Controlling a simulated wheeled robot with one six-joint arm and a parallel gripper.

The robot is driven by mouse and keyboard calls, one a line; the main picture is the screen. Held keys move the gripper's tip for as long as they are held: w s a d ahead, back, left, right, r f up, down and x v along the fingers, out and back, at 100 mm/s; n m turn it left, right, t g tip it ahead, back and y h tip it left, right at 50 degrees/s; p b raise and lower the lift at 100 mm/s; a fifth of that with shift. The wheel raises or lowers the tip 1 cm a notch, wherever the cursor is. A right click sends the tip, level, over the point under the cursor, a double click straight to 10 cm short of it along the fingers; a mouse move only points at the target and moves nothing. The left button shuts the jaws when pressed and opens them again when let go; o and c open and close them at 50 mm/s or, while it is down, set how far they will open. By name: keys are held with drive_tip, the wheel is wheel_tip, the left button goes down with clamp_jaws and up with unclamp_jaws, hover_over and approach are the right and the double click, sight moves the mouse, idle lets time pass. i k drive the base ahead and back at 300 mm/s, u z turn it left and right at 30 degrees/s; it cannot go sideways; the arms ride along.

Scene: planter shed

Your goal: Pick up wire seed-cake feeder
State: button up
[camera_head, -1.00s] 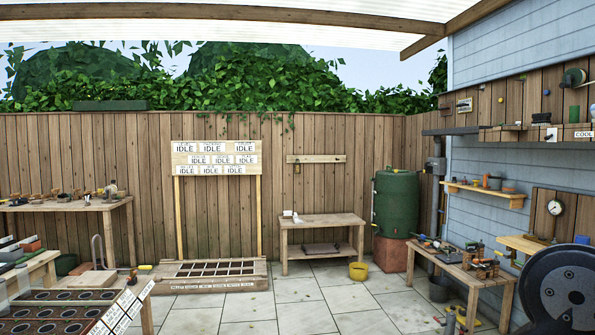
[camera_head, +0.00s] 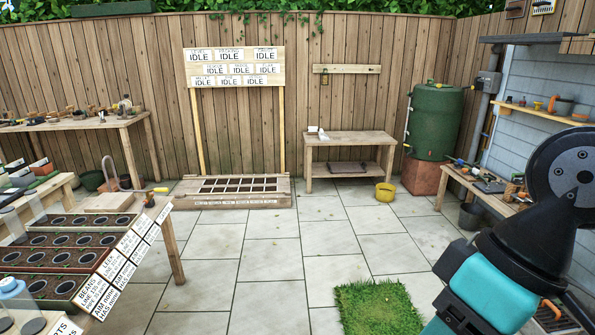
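I cannot make out a wire seed-cake feeder for certain in the head view; the small things on the benches are too small to tell apart. Parts of my own arm, a black round joint and a teal link, fill the right and lower right. My gripper's fingers do not show.
A low wooden table (camera_head: 349,138) by the back fence holds small white things. A cluttered bench (camera_head: 122,124) is at left, planting trays (camera_head: 72,256) at lower left. Paving in the middle is clear, with a grass patch (camera_head: 378,307).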

sight(325, 78)
drive_tip(key=u, duration=0.15)
drive_tip(key=i, duration=4.15)
drive_tip(key=z, duration=0.3)
drive_tip(key=i, duration=2.1)
drive_tip(key=z, duration=0.6)
drive_tip(key=i, duration=1.85)
drive_tip(key=z, duration=0.2)
